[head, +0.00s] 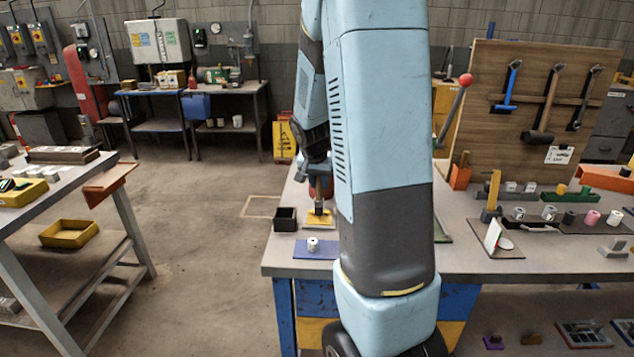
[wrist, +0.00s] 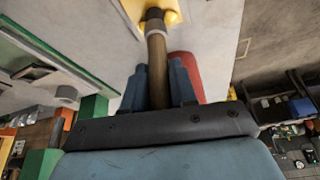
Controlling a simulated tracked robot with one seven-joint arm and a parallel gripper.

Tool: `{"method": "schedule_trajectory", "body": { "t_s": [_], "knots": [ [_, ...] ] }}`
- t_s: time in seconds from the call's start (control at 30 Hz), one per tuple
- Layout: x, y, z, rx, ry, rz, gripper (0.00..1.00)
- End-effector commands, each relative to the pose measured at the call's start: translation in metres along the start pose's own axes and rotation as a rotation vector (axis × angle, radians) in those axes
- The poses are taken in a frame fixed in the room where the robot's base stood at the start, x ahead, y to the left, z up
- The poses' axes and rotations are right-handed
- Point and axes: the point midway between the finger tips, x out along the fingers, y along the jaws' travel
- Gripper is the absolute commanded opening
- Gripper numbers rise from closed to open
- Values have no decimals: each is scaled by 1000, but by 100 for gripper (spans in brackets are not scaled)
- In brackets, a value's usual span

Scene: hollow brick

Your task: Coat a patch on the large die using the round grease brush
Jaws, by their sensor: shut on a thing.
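My gripper (head: 319,172) is shut on the upright wooden handle of the round brush (wrist: 157,62); its blue-grey fingers flank the handle in the wrist view (wrist: 158,88). The brush's dark lower end (head: 319,208) is over a yellow plate (head: 328,220) near the bench's left end. I cannot tell whether it touches the plate. A white cylindrical piece with a dark hole (head: 312,244) stands on a blue mat (head: 325,253) in front of it. I cannot tell for sure which piece is the large die. My arm hides part of the bench.
A dark open box (head: 286,219) stands just left of the yellow plate. Several small cylinders, including a pink one (head: 592,217), stand at the bench's right. A pegboard with tools (head: 540,100) stands behind. A red-knobbed lever (head: 464,82) rises beside my arm.

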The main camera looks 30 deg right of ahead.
Motion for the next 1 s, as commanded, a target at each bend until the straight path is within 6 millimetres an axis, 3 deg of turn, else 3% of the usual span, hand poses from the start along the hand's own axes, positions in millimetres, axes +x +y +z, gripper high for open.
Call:
{"method": "schedule_trajectory", "body": {
  "t_s": [1.0],
  "knots": [
    [9, 0, 4, -1, 0, 0, 0]
  ]
}}
